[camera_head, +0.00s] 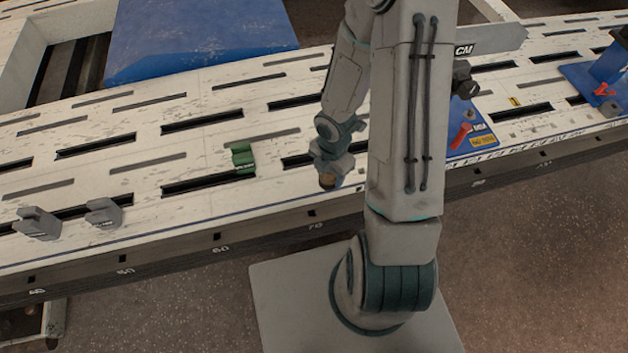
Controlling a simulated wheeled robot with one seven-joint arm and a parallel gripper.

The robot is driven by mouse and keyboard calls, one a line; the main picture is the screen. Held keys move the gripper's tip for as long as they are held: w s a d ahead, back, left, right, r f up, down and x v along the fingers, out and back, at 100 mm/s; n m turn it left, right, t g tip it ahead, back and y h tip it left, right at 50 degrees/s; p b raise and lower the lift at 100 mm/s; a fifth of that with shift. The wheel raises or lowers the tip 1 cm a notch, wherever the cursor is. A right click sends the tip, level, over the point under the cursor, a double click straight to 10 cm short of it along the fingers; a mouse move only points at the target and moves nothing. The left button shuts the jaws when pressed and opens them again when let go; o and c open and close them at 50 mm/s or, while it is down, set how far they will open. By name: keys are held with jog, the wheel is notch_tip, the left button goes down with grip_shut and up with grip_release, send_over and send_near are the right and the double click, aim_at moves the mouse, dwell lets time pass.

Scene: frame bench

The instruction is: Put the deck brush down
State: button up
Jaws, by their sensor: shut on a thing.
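My gripper (330,165) is at the end of my arm, over the near part of the white slotted bench, left of my arm's thick upright link. It is shut on the deck brush (328,181), of which only a small brown part shows just below the gripper. The rest of the brush is hidden or too small to make out. I cannot tell whether the brush touches the bench top (225,140).
A green block (243,158) sits on the bench left of my gripper. Two grey clamps (38,223) (104,213) stand at the near left. A blue panel (198,38) lies at the back; blue fixtures with red levers (470,130) (603,75) are at right. Bare bench lies between.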

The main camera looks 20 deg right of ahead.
jog(key=n, duration=0.1)
jog(key=f+n+b, duration=0.1)
jog(key=shift+s+d+f+n, duration=0.1)
jog(key=shift+s+n, duration=0.2)
jog(key=shift+s, duration=0.05)
jog(key=w+f, duration=0.2)
jog(key=w, duration=0.1)
jog(key=w+a+f+b, duration=0.1)
jog(key=w+f, duration=0.1)
jog(key=w, duration=0.2)
jog(key=w+f+b, duration=0.1)
jog(key=w+f, duration=0.2)
jog(key=w, duration=0.1)
jog(key=shift+w+a, duration=0.15)
jog(key=shift+a, duration=0.2)
jog(key=shift+f+b, duration=1)
jog(key=shift+f, duration=0.85)
jog(key=shift+f, duration=0.2)
jog(key=o, duration=1.3)
jog(key=shift+o, duration=0.2)
jog(key=shift+r, duration=0.1)
